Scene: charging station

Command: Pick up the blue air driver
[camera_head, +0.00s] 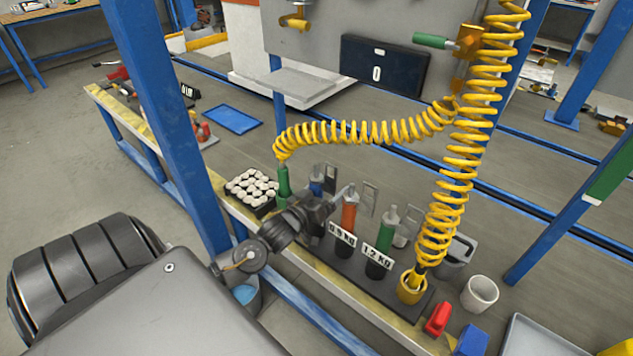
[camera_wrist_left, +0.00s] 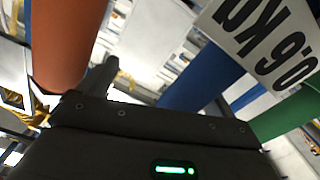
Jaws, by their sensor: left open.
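The blue air driver (camera_head: 316,184) stands upright in the rack, between a green driver (camera_head: 283,183) and an orange driver (camera_head: 349,212). Its lower part is hidden behind my left gripper (camera_head: 330,198), which is open right at the blue driver. In the left wrist view the blue driver (camera_wrist_left: 197,80) shows as a slanted blue cylinder beyond the gripper body, with a 0.6 kg label (camera_wrist_left: 262,38) beside it. My right gripper is not in view.
A second green driver (camera_head: 388,228) stands right of the orange one, near labels. Yellow coiled hoses (camera_head: 465,140) hang over the rack. A tray of white pieces (camera_head: 252,187) is left of it. A blue post (camera_head: 165,110) stands close to my left arm.

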